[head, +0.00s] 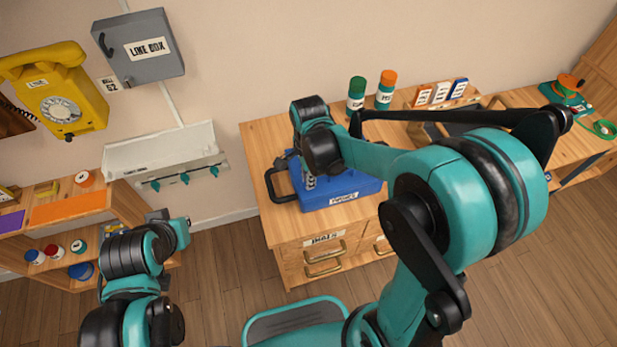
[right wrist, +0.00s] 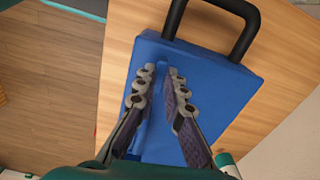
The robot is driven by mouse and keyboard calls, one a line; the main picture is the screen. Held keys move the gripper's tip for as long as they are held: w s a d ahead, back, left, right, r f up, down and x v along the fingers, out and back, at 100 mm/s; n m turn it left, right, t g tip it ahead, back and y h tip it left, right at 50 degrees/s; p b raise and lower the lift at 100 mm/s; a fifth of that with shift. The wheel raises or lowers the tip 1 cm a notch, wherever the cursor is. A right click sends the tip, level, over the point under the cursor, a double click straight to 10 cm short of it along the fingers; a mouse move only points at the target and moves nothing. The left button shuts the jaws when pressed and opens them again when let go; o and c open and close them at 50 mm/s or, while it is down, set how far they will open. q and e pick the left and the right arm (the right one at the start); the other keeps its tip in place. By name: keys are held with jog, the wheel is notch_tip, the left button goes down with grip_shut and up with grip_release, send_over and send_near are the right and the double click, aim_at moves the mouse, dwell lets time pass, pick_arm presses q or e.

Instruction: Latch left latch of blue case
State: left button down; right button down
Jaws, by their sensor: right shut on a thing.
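The blue case (head: 345,195) lies on the wooden cabinet, with a white label on its front side and a black handle (head: 278,187) at its left. My right gripper (head: 309,181) reaches down onto the case's left part, and my arm hides part of the lid. In the right wrist view, the gripper's fingers (right wrist: 163,78) lie along both sides of a narrow raised blue part of the case (right wrist: 218,75). They are shut on it; I cannot tell whether it is the left latch. My left gripper (head: 165,216) hangs away from the case, at the lower left; its fingers are unclear.
A green-capped bottle (head: 356,93) and an orange-capped bottle (head: 386,89) stand behind the case. A wooden organiser (head: 410,100) stands at the right. A yellow dial phone (head: 55,92) and a grey line box (head: 138,48) hang on the wall.

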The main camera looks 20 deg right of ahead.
jog(key=shift+m, duration=0.6)
jog(key=c, duration=1.6)
grip_release()
notch_tip(320, 180, up, 12)
jog(key=shift+s, duration=0.1)
